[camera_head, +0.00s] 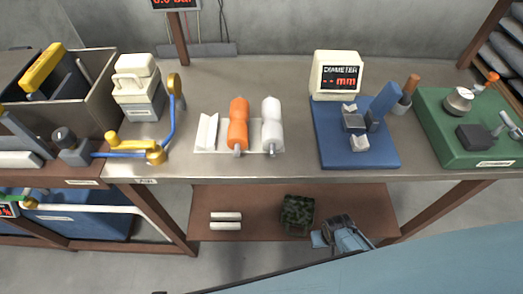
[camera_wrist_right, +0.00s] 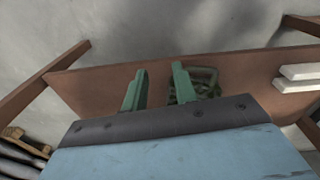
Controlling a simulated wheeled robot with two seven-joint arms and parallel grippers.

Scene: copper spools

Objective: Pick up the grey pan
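A small round grey metal piece (camera_head: 459,100), perhaps the grey pan, sits on the green board (camera_head: 436,121) at the far right of the bench in the head view. A dark grey block (camera_head: 475,137) is in front of it. I cannot tell for certain which is the pan. My right gripper (camera_wrist_right: 160,70) shows in the right wrist view with two green fingers apart and nothing visible between them. Its fingers are in front of the lower shelf (camera_wrist_right: 100,85), left of a dark green object (camera_wrist_right: 205,82). I cannot make out its fingers in the head view. My left gripper is not in view.
The bench (camera_head: 280,80) holds an orange spool (camera_head: 238,125), a white spool (camera_head: 272,125), a diameter display (camera_head: 336,76) and a blue gauge base (camera_head: 333,145).

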